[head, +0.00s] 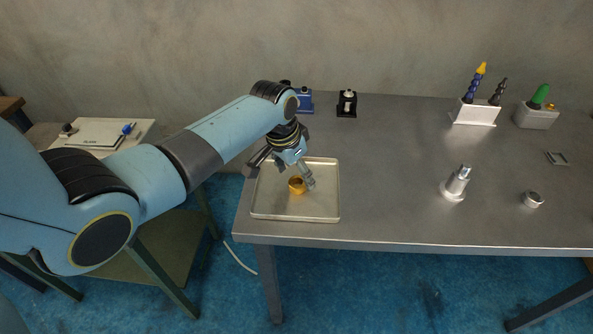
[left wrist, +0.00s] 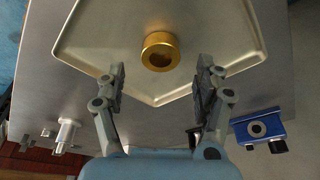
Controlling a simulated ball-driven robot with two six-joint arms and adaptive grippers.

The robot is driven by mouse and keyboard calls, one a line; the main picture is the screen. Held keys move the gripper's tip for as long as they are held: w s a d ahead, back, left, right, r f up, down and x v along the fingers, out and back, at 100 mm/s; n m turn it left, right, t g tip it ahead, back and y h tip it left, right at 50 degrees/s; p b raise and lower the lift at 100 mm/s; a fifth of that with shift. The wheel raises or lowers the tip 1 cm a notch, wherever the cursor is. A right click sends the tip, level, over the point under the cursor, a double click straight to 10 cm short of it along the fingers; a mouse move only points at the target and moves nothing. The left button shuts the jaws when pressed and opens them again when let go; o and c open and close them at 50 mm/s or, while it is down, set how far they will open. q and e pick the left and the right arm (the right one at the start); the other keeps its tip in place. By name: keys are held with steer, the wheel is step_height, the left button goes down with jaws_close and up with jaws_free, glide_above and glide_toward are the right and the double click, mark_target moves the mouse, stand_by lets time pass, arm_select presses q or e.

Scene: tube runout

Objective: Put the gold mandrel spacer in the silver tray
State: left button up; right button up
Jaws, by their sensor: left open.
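The gold mandrel spacer (head: 296,186) is a short ring that rests on the floor of the silver tray (head: 328,213). In the left wrist view the spacer (left wrist: 160,52) lies beyond my fingertips, with its bore visible, inside the tray's raised rim (left wrist: 87,72). My left gripper (head: 296,175) is over the tray. In the left wrist view my left gripper (left wrist: 160,76) has its fingers wide apart, with nothing between them, apart from the spacer. My right gripper is in neither view.
A blue device (head: 305,101) and a small black fixture (head: 347,103) stand behind the tray. A silver stepped post (head: 456,184) and a small round metal part (head: 532,199) stand to the right. White and grey holders (head: 475,113) stand at the back right. The table between is clear.

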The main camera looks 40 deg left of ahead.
arm_select(q)
step_height(320, 180, up, 3)
steer(key=p, duration=0.2)
steer(key=shift+p, duration=0.35)
steer(key=shift+r, duration=1.95)
